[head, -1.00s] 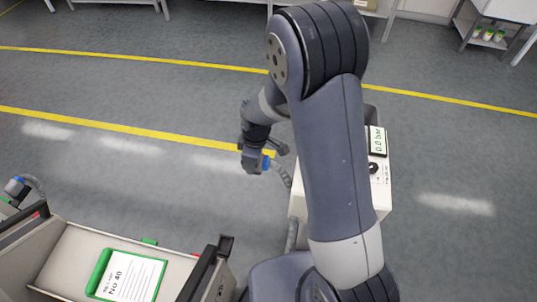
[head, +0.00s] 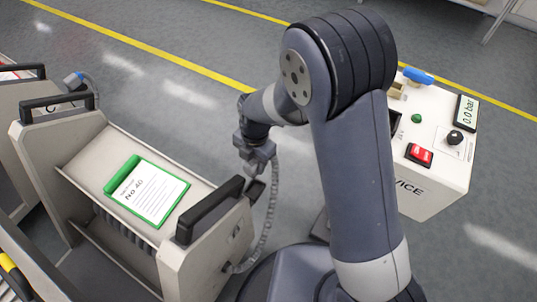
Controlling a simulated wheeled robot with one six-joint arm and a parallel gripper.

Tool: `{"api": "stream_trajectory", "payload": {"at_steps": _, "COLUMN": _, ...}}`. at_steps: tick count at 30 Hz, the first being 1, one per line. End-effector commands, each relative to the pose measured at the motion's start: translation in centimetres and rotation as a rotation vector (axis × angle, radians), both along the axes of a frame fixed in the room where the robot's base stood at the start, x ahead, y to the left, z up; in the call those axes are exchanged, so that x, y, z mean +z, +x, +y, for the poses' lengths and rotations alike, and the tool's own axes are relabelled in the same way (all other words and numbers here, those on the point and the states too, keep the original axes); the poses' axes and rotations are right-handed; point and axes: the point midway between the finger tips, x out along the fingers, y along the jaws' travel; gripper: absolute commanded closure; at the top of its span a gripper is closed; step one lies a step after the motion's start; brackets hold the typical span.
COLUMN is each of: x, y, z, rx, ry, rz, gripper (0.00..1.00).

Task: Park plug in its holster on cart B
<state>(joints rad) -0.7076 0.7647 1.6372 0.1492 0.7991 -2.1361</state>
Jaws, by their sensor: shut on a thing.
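My gripper (head: 257,163) points down at the right end of the near grey cart (head: 205,262), beside its black handle (head: 213,208). It is shut on the plug, whose body is mostly hidden by the fingers. A grey corrugated hose (head: 268,222) runs from the gripper down to the cart's end panel. A dark holster-like block (head: 256,191) sits on that panel just under the fingers. I cannot tell whether the plug is inside it or just above it. No letter B is readable on this cart.
A green-framed card "No 40" (head: 148,192) lies on the cart's top. A white service box (head: 437,180), reading 0.0 bar, stands right of my arm. Open floor lies behind.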

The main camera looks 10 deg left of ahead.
Motion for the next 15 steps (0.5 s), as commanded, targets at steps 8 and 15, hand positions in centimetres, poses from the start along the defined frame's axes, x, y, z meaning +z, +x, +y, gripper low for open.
{"api": "stream_trajectory", "payload": {"at_steps": 8, "x": -1.1, "y": -0.7, "z": 0.8, "rx": 0.096, "ry": 0.002, "rz": 0.0, "gripper": 1.0}}
{"api": "stream_trajectory", "payload": {"at_steps": 15, "x": -2.3, "y": -0.7, "z": 0.8, "rx": 0.093, "ry": 0.0, "rz": 0.001, "gripper": 1.0}}
